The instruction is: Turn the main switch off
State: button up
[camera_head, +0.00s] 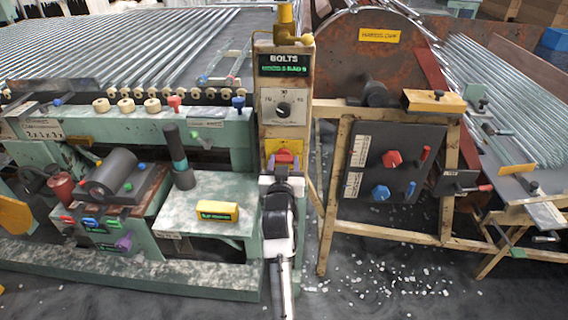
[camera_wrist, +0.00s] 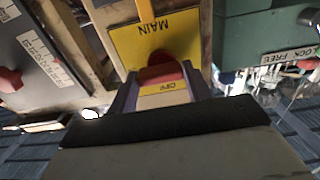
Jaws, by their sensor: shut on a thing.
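The main switch has a yellow plate (camera_wrist: 152,38) marked MAIN, upside down in the wrist view. In the head view my gripper (camera_head: 284,168) partly covers the switch, so the handle's exact position is hard to tell.

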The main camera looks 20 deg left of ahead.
jog(key=shift+c, duration=0.4)
jog(key=shift+n, duration=0.4)
jog(key=n+p, duration=0.2)
jog(key=n, duration=0.1)
jog(key=shift+r, duration=0.2)
jog(key=n+p, duration=0.3)
jog(key=n, duration=0.2)
jog(key=n+p, duration=0.3)
jog(key=n, duration=0.1)
jog(key=shift+a+r+n, duration=0.1)
jog(key=shift+a+n, duration=0.05)
jog(key=shift+n, duration=0.25)
jog(key=n+p, duration=0.3)
jog(key=n, duration=0.1)
jog(key=shift+a+f+n, duration=0.1)
jog(key=shift+f+n, duration=0.15)
jog(key=shift+n, duration=0.05)
jog(key=o, duration=1)
